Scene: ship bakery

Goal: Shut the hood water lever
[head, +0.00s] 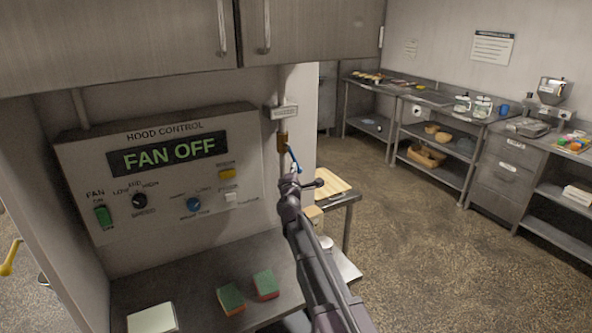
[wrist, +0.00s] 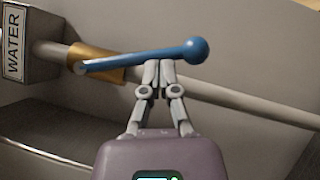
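The blue hood water lever (head: 293,157) sticks out from a brass valve (head: 282,142) on a vertical pipe, right of the hood control panel. In the wrist view the lever (wrist: 140,60) ends in a blue ball and stands at a small angle to the pipe (wrist: 240,102). My gripper (wrist: 158,68) has its two fingertips close together, with the lever crossing over the tips. The fingers look shut and at or touching the lever, not around it. In the head view my gripper (head: 300,184) is just below the lever; the contact is too small to tell.
The hood control panel (head: 160,175) reads FAN OFF. A WATER label (wrist: 13,43) is beside the valve. Cupboards (head: 130,35) hang above. Sponges (head: 231,299) lie on the counter (head: 195,275) below. The floor (head: 440,260) to the right is clear.

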